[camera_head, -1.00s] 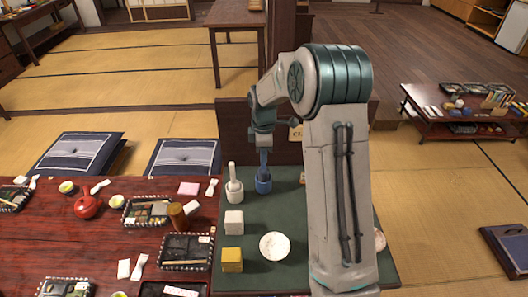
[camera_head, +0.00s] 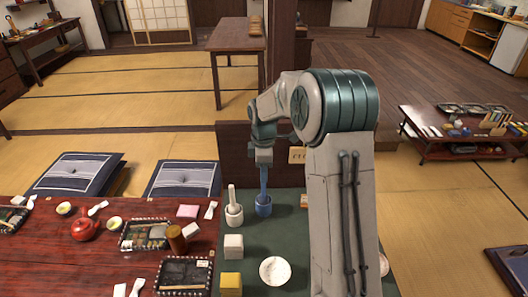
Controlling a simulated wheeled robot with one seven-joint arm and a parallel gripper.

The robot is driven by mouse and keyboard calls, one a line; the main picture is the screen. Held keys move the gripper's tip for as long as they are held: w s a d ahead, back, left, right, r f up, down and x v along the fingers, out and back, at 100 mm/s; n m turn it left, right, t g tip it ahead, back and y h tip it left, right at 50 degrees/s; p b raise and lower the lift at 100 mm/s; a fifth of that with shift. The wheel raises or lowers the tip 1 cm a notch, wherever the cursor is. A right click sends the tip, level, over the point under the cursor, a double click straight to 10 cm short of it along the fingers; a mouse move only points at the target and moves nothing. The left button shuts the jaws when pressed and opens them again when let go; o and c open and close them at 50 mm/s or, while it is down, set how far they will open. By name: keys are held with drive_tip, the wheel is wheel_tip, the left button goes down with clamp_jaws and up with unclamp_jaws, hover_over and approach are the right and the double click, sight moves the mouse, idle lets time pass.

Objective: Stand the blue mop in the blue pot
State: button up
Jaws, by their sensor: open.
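The blue mop (camera_head: 263,180) stands upright in the blue pot (camera_head: 263,210) at the back of the green-topped stand, its handle rising from the pot's mouth. The mop's lower end is hidden inside the pot. My gripper (camera_head: 263,163) is open and points down at the top of the handle. The jaws are small in this view, and I cannot tell whether they still touch the handle.
A white pot (camera_head: 234,216) with a white mop stands just left of the blue pot. A white cube (camera_head: 233,247), a yellow cube (camera_head: 231,284) and a round white plate (camera_head: 275,271) are nearer. My arm hides the stand's right side.

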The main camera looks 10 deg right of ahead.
wheel_tip(320, 180, up, 11)
drive_tip(key=shift+f, duration=0.15)
idle(0.8)
drive_tip(key=s+r+m+t, duration=0.3)
drive_tip(key=s+m, duration=0.5)
drive_tip(key=s, duration=0.8)
drive_tip(key=s+f+m, duration=0.3)
drive_tip(key=s+m, duration=0.4)
drive_tip(key=s, duration=0.7)
drive_tip(key=shift+m, duration=0.4)
